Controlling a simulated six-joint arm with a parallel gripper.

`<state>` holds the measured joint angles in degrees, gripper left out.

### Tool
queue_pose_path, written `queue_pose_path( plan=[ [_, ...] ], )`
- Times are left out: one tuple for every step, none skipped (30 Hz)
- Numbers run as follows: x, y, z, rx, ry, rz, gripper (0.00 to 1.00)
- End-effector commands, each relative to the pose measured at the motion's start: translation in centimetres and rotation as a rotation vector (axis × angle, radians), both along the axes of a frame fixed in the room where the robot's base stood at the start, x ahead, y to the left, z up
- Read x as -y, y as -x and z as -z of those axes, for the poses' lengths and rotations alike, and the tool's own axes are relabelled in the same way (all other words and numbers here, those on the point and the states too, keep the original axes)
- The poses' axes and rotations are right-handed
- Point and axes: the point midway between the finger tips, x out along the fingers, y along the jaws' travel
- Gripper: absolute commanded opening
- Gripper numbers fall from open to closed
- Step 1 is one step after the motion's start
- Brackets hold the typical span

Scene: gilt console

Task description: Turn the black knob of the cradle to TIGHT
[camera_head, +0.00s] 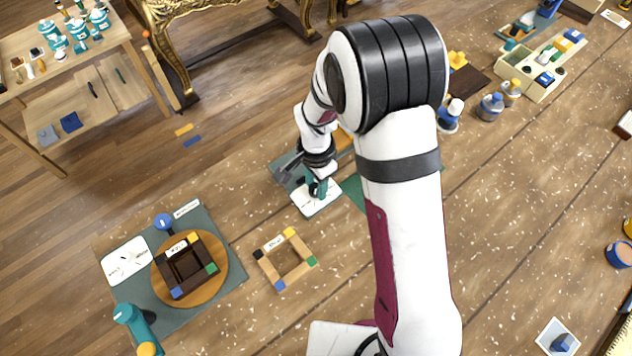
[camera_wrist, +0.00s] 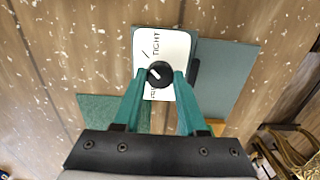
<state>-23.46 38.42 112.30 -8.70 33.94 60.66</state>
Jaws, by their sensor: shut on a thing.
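The black knob (camera_wrist: 160,74) sits on a white label plate (camera_wrist: 176,48) in the wrist view. The word TIGHT is printed on the plate above the knob, near a short black tick; a second word lower left is partly hidden. A pale mark on the knob points to the upper left, not straight at TIGHT. My gripper (camera_wrist: 160,77) has its teal fingers shut on the knob, one on each side. In the head view the gripper (camera_head: 317,186) is over the white plate (camera_head: 316,204), and the knob is hidden there. The cradle's grey-green base (camera_wrist: 226,75) extends beside the plate.
A wooden frame with coloured corners (camera_head: 270,270) lies nearer. Left of it, a dark frame (camera_head: 166,270) rests on a round wooden board (camera_head: 220,268) on a green mat (camera_head: 228,276). Bottles (camera_head: 491,106) and a cream tray (camera_head: 541,92) stand back right. My arm hides the middle.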

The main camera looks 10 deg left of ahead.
Motion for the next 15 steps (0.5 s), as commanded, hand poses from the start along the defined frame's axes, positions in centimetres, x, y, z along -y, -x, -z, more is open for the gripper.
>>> queue_pose_path(
  plan=[
    [0.0,0.0,-0.05,0.0,0.0,0.003,0.0],
    [0.0,0.0,-0.05,0.0,0.0,0.002,0.0],
    [0.0,0.0,-0.05,0.0,0.0,0.002,0.0],
    [0.0,0.0,-0.05,0.0,0.0,0.002,0.0],
    [0.01,-0.01,-0.04,0.0,0.0,0.002,0.45],
    [0.01,-0.01,-0.04,0.0,0.0,0.002,0.52],
    [0.01,-0.01,-0.04,0.0,0.0,0.002,0.57],
    [0.0,0.0,-0.03,0.0,0.0,0.002,0.63],
    [0.01,-0.01,-0.03,0.0,0.0,0.002,0.7],
    [0.0,0.0,-0.02,0.0,0.0,0.001,0.71],
    [0.01,-0.01,-0.02,0.0,0.0,0.001,0.71],
    [0.0,0.0,-0.02,0.0,0.0,0.001,0.71],
    [0.0,0.0,-0.02,0.0,0.0,0.001,0.71],
    [0.0,0.0,-0.01,0.0,0.0,0.001,0.71],
    [0.0,0.0,-0.01,0.0,0.0,0.001,0.71]
  ],
)
